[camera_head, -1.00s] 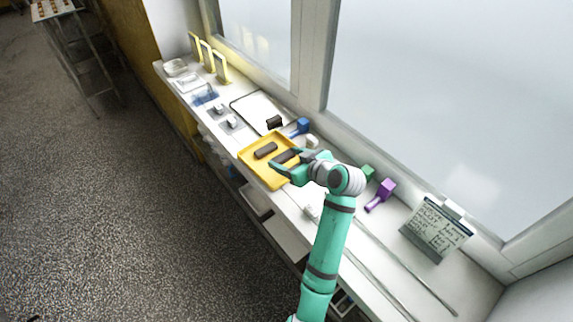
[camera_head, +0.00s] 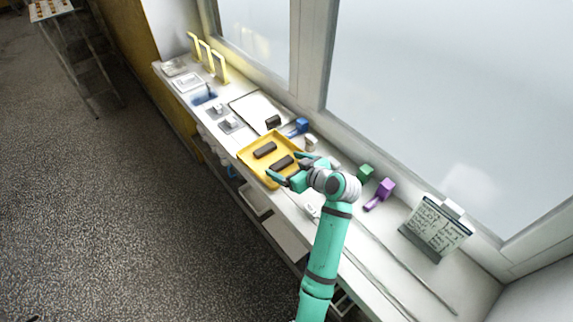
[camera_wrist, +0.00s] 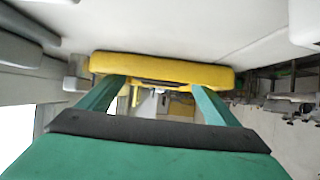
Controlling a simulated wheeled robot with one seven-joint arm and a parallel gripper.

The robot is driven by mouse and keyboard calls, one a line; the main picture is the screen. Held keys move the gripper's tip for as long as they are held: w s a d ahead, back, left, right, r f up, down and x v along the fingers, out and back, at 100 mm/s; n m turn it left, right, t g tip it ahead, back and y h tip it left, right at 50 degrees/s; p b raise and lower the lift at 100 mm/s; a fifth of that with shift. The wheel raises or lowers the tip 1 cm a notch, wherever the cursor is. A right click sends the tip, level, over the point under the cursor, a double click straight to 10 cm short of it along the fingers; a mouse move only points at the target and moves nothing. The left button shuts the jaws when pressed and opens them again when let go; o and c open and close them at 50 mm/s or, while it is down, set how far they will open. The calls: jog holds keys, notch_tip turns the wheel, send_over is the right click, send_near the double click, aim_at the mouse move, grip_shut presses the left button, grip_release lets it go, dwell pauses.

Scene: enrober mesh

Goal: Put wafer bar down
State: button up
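Two dark brown wafer bars lie in the yellow tray (camera_head: 244,156) on the long white counter. One wafer bar (camera_head: 265,150) is towards the tray's far left. The other wafer bar (camera_head: 282,163) lies nearer my gripper. My gripper (camera_head: 284,166) is open at the tray's right side, its fingers spread apart, and no bar shows held between them. In the wrist view the two green fingers (camera_wrist: 157,92) are wide apart in front of the yellow tray's edge (camera_wrist: 160,66). The bars are not clear there.
A dark block (camera_head: 273,121) sits on a pale tray (camera_head: 252,101) behind. Blue (camera_head: 301,125), green (camera_head: 365,172) and purple (camera_head: 386,188) objects stand along the window side. A note stand (camera_head: 436,228) is at the right. The front right counter has free room.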

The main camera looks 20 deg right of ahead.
jog(key=shift+r, duration=0.15)
jog(key=shift+s+r, duration=0.15)
jog(key=v, duration=1.1)
jog(key=shift+s+d, duration=0.1)
jog(key=shift+s, duration=0.25)
jog(key=shift+w, duration=0.1)
